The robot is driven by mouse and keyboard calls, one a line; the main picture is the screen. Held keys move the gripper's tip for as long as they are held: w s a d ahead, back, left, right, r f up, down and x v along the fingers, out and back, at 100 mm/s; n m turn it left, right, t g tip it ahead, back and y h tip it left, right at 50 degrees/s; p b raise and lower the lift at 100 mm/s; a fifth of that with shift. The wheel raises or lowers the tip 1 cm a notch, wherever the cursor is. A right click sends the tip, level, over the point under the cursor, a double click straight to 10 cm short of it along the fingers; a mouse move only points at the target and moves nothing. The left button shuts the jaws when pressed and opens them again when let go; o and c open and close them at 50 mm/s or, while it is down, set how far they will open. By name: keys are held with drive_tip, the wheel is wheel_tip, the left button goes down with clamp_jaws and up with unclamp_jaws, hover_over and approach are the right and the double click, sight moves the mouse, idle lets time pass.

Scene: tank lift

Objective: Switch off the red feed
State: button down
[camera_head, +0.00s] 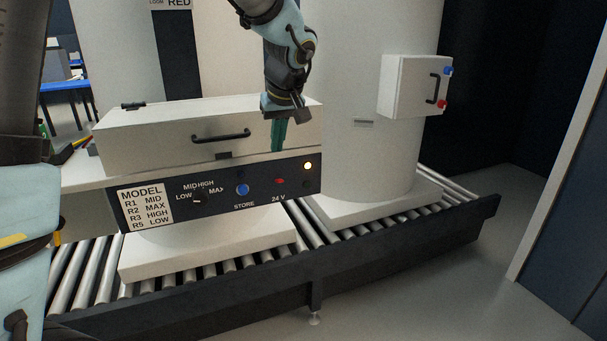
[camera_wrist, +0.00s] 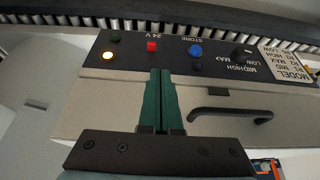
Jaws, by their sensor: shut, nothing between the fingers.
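A black control panel (camera_head: 225,203) sits on the front of a white lidded box (camera_head: 160,146). A red switch (camera_head: 280,181) marked 24 V is on the panel's right part; it also shows in the wrist view (camera_wrist: 152,46). In the wrist view the fingertips (camera_wrist: 160,71) appear close to the red switch; I cannot tell the distance in depth.
A blue STORE button (camera_head: 242,189) and a selector knob (camera_head: 197,201) are left of the switch. A black handle (camera_head: 221,137) is on the box. A white cabinet (camera_head: 404,86) with blue and red knobs hangs on the right tank (camera_head: 350,150). A roller conveyor (camera_head: 400,214) runs below.

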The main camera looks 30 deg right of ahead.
sight(279, 180)
drive_tip(key=shift+s+d+r, duration=0.1)
drive_tip(key=shift+s+d, duration=0.1)
drive_tip(key=shift+d, duration=0.25)
drive_tip(key=shift+s+d+r, duration=0.1)
drive_tip(key=shift+s+d, duration=0.05)
drive_tip(key=shift+d, duration=0.25)
drive_tip(key=shift+f, duration=0.1)
drive_tip(key=p+x, duration=0.2)
drive_tip(key=x, duration=0.8)
drive_tip(key=shift+w, duration=0.15)
drive_tip(key=shift+f+b, duration=0.15)
drive_tip(key=shift+b, duration=0.45)
drive_tip(key=shift+f+t+b, duration=0.15)
drive_tip(key=shift+t+b, duration=0.15)
drive_tip(key=shift+b, duration=0.2)
drive_tip(key=shift+a+b, duration=0.1)
drive_tip(key=shift+b, duration=0.3)
